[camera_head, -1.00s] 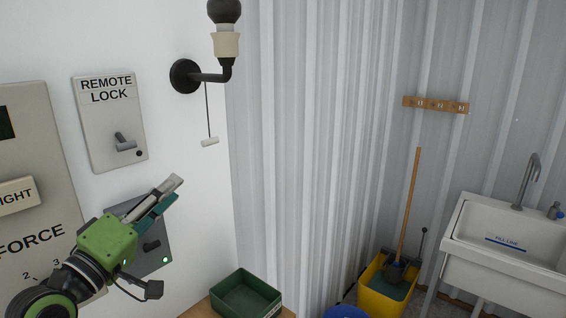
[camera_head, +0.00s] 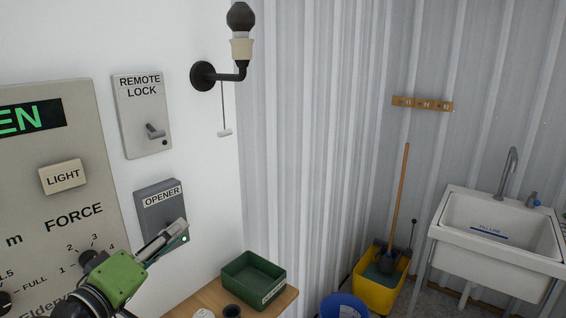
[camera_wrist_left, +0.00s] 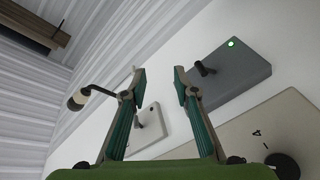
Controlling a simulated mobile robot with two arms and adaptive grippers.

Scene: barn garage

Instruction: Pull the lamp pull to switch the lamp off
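The lamp pull (camera_head: 225,133) is a small pale bar hanging on a thin cord below the wall lamp (camera_head: 241,48). The lamp has a dark bulb, a cream socket and a black bracket. My left gripper (camera_head: 180,229) is in front of the OPENER panel, below and left of the pull, apart from it. In the left wrist view my left gripper (camera_wrist_left: 160,79) has its two teal-padded fingers spread with nothing between them. The lamp (camera_wrist_left: 78,99) shows there at the left; I cannot make out the pull clearly. My right gripper is not in view.
The grey OPENER box (camera_head: 161,208), REMOTE LOCK panel (camera_head: 142,112) and large control panel (camera_head: 80,150) are on the white wall. A green tray (camera_head: 254,277) sits on a wooden surface below. A yellow mop bucket (camera_head: 378,290) and sink (camera_head: 480,262) stand right.

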